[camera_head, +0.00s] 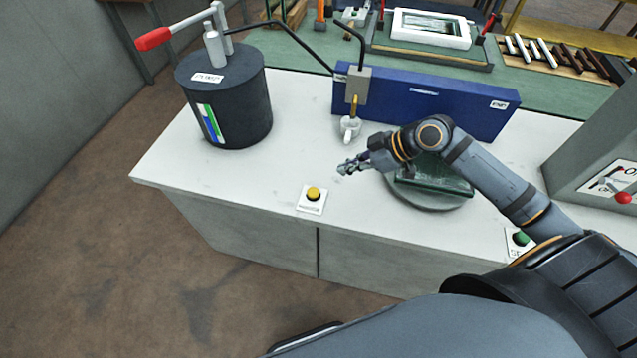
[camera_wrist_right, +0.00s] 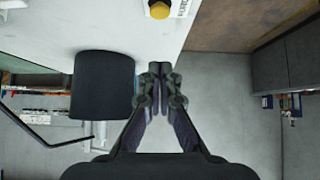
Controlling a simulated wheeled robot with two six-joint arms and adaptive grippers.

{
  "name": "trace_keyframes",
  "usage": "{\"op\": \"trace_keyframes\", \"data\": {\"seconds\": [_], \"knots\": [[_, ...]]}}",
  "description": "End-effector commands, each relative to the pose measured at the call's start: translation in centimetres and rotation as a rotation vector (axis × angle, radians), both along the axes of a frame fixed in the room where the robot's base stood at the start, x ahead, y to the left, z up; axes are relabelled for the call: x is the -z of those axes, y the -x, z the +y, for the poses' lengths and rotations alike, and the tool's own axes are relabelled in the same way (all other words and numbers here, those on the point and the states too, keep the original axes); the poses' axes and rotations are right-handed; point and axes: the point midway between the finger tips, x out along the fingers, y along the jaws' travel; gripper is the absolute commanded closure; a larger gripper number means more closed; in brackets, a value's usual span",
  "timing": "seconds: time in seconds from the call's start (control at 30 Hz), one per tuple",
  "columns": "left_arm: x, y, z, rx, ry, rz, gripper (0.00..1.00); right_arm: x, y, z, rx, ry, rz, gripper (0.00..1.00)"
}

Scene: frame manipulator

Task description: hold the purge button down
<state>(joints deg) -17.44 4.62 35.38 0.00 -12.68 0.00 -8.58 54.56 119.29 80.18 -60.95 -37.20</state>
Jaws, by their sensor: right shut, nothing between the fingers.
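A yellow push button (camera_head: 313,193) sits on a small white plate near the front edge of the white bench; its label is too small to read. It also shows at the top of the right wrist view (camera_wrist_right: 160,10). A green button (camera_head: 521,238) sits farther right along the same edge, its label partly hidden. My right gripper (camera_head: 345,168) is shut and empty, above the bench, behind and right of the yellow button and apart from it. Its closed fingers show in the right wrist view (camera_wrist_right: 160,72). My left gripper is not in view.
A black cylindrical tank (camera_head: 240,110) with a red-handled lever (camera_head: 154,39) stands at the back left. A nozzle (camera_head: 350,128) hangs before a blue box (camera_head: 430,100). A round turntable (camera_head: 430,199) with a dark green piece lies under my right arm. The bench left of the yellow button is clear.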

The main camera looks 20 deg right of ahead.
Motion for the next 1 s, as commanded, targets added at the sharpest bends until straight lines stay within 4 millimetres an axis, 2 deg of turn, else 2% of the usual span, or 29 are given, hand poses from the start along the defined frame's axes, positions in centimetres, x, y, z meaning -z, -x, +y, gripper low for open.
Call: {"op": "trace_keyframes", "data": {"seconds": [0.1,0.2,0.47,0.6,0.83,1.0], "knots": [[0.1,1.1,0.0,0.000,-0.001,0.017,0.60,0.1,0.0,0.0,0.001,0.000,0.001,1.00],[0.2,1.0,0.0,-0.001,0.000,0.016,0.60,0.4,-0.2,0.2,0.003,-0.002,0.000,1.00],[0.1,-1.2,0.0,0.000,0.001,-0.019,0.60,2.2,-1.4,2.0,0.006,-0.009,-0.001,1.00],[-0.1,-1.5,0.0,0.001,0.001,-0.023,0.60,3.7,-2.2,3.4,0.004,-0.009,0.001,1.00],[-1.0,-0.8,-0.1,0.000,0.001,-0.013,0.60,6.8,-3.9,6.0,0.004,-0.008,0.004,1.00],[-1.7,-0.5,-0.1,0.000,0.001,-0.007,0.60,9.5,-3.9,5.9,0.003,-0.001,0.005,1.00]]}}
